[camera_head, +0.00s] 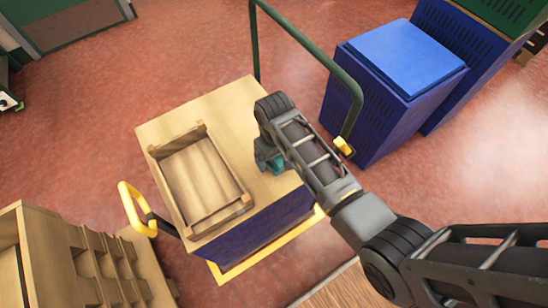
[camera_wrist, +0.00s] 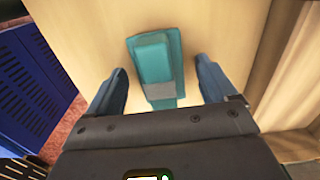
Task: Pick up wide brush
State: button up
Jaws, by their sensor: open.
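A teal block-like thing with a grey band, which looks like the wide brush (camera_wrist: 154,62), lies on the pale wooden top (camera_wrist: 85,30) in the wrist view. My gripper (camera_wrist: 160,75) is open, with its two blue-grey fingers on either side of the brush and a gap on each side. The brush's near end comes close to the gripper body. In the head view my arm reaches over the wooden top (camera_head: 222,108), and a small teal patch shows beneath its end; I cannot tell there whether it is brush or finger.
A shallow wooden tray (camera_head: 156,152) sits to the left on the same top, looking empty. A yellow handle (camera_head: 128,200) stands at its left and a dark green rail (camera_head: 318,54) behind. A blue-lidded crate (camera_head: 405,60) stands to the right. Wooden racks (camera_head: 50,250) are at lower left.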

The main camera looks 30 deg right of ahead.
jog(key=shift+c, duration=0.3)
jog(key=c, duration=1.1)
notch_tip(320, 180, up, 10)
jog(key=shift+r, duration=0.25)
jog(key=o, duration=0.5)
jog(key=c, duration=0.4)
